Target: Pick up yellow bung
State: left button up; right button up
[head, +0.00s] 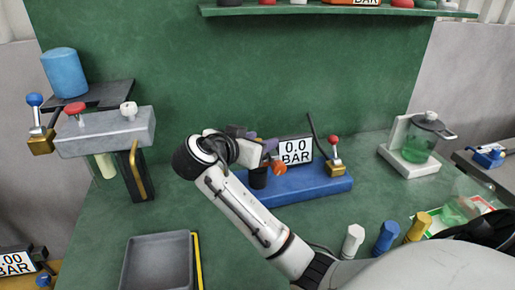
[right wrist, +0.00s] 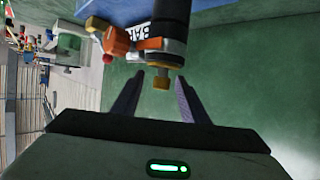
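A yellow bung (head: 418,226) stands at the right of the green bench, in a row with a blue bung (head: 385,238) and a white bung (head: 352,242). My right gripper (head: 266,151) is far to the left of it, at the blue gauge stand (head: 312,190). In the right wrist view its two fingers (right wrist: 159,77) are spread apart. A small yellowish nub (right wrist: 160,84) under a dark cylinder (right wrist: 170,30) shows between them; I cannot tell whether they touch it. My left gripper is not in view.
The stand carries a gauge display (head: 295,150), a black cup (head: 258,178) and a red-knobbed valve (head: 335,155). A grey tray (head: 158,262) lies at front left. A lidded glass pot (head: 421,144) stands at back right. A grey block (head: 105,132) with valves is at left.

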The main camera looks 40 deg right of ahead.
aim_at(260, 139)
jog(key=x, duration=0.3)
jog(key=shift+d+f, duration=0.15)
jog(key=shift+c, duration=0.2)
grip_shut()
jog(key=shift+w, duration=0.1)
